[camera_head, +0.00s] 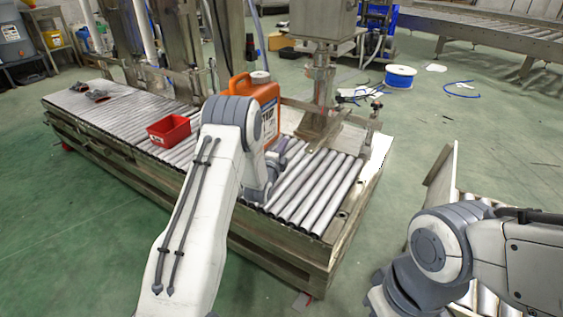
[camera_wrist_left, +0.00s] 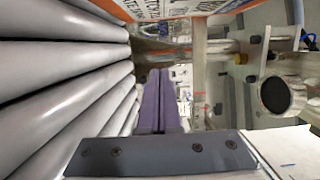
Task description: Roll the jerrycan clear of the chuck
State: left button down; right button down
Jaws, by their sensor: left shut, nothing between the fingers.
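The orange jerrycan (camera_head: 268,97) stands upright on the roller conveyor, with a pale cap on top. My left arm covers its lower left part. In the left wrist view, its orange and white labelled side (camera_wrist_left: 180,8) shows along the top edge. A steel post with a clamp-like fitting (camera_head: 322,90) stands just right of the jerrycan; I cannot tell which part is the chuck. My left gripper (camera_head: 291,150) is low over the rollers, in front of the jerrycan. In the left wrist view, its purple-grey fingers (camera_wrist_left: 160,100) are together and empty. Contact with the jerrycan cannot be told.
A red bin (camera_head: 169,131) sits on the rollers to the left. Bare rollers (camera_head: 318,195) lie at the conveyor's near right end. More steel columns (camera_head: 182,50) stand behind. A second roller section (camera_head: 470,185) is beside my right arm. Green floor is open between.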

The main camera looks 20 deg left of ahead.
pick_arm(q)
jog(key=s+p, duration=0.3)
jog(key=s, duration=0.5)
jog(key=shift+s, duration=0.25)
jog(key=shift+s+p, duration=0.45)
jog(key=shift+s, duration=0.25)
